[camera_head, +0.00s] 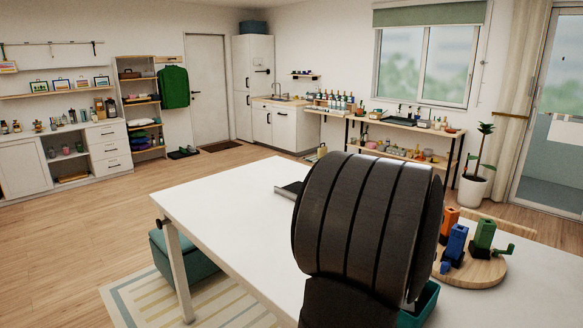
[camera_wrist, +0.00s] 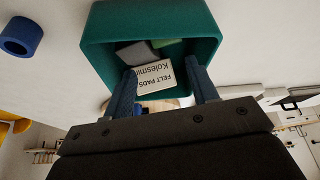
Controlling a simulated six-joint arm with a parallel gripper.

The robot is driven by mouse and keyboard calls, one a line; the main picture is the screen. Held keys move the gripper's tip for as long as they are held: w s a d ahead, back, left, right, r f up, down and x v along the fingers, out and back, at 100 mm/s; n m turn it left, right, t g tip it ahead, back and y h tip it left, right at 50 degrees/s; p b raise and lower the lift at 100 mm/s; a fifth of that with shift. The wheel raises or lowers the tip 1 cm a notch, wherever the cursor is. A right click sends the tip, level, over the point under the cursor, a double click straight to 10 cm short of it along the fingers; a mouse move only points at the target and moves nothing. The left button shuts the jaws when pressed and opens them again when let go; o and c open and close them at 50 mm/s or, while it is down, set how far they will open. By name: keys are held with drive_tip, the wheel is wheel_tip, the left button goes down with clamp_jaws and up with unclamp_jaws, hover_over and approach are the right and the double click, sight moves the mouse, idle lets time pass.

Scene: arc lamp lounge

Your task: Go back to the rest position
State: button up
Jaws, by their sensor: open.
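My gripper (camera_wrist: 162,68) is open, its two blue-grey fingers spread apart in the wrist view. Nothing is visibly clamped between them. Beyond the fingers is a teal bin (camera_wrist: 205,28). In it lie a white pack with "FELT PADS" lettering (camera_wrist: 157,80), a grey piece (camera_wrist: 137,53) and a green piece (camera_wrist: 168,46). The head view shows only a corner of the teal bin (camera_head: 424,306) behind my dark arm. My arm hides the gripper and much of the table there.
A white table (camera_head: 225,205) spreads under my arm, its left part clear. A round wooden board (camera_head: 485,272) at right bears orange (camera_head: 449,222), blue (camera_head: 456,243) and green (camera_head: 484,235) pieces. A blue ring (camera_wrist: 21,36) lies left of the bin in the wrist view.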

drive_tip(key=v, duration=1.2)
drive_tip(key=x, duration=1.3)
drive_tip(key=shift+f, duration=0.2)
drive_tip(key=s+d+r, duration=0.6)
drive_tip(key=s+r, duration=0.4)
drive_tip(key=r, duration=0.2)
drive_tip(key=s+d+f+m+g+h, duration=0.1)
drive_tip(key=s+f+m, duration=0.3)
drive_tip(key=s, duration=0.7)
drive_tip(key=s+d+f+m+g+h, duration=0.15)
drive_tip(key=s+m, duration=0.35)
drive_tip(key=s, duration=0.5)
drive_tip(key=w+a+f, duration=0.1)
drive_tip(key=w+f, duration=0.3)
drive_tip(key=w, duration=0.1)
drive_tip(key=shift+w+a, duration=0.2)
drive_tip(key=shift+w, duration=0.15)
drive_tip(key=shift+y, duration=0.25)
